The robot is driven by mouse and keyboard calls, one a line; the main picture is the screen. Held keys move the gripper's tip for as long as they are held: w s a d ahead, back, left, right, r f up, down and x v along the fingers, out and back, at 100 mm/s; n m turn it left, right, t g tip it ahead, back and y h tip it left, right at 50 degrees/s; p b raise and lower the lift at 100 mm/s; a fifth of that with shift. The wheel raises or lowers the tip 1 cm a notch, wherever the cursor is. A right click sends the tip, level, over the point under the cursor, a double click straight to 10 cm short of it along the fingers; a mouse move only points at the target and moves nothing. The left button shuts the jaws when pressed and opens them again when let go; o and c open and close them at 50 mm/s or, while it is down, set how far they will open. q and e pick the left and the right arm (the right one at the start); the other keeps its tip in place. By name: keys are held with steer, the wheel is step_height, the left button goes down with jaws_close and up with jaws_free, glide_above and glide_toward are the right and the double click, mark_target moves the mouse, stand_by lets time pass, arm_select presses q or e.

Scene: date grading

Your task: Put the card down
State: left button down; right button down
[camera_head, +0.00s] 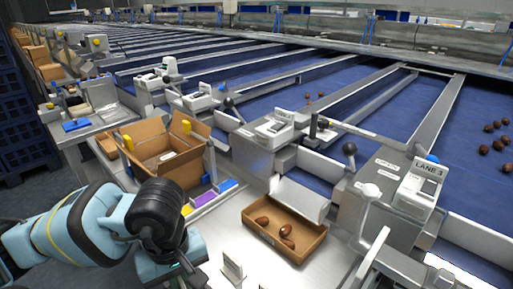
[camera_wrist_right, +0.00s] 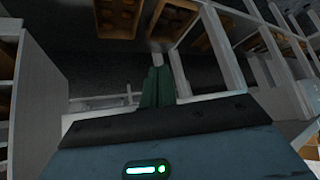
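A small upright white piece, perhaps a card in a stand (camera_head: 232,268), is at the bottom of the head view. My left arm reaches in from the left; its hand is at the bottom edge and its fingertips are hidden. My right gripper (camera_wrist_right: 157,88) shows only in the right wrist view. Its dark green fingers are together, with no card visible between them.
An open cardboard box (camera_head: 165,153) is behind my left arm. Brown trays (camera_wrist_right: 182,22) show in the right wrist view.

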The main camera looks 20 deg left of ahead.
arm_select(q)
steer(key=w+d+m, duration=0.1)
steer(key=m, duration=0.2)
steer(key=w+d+m, duration=0.1)
steer(key=m, duration=0.3)
steer(key=w+d+m, duration=0.1)
steer(key=w+m, duration=0.1)
steer(key=m, duration=0.1)
steer(key=shift+d+f+m, duration=0.2)
steer(key=shift+d+m, duration=0.1)
steer(key=shift+s, duration=0.1)
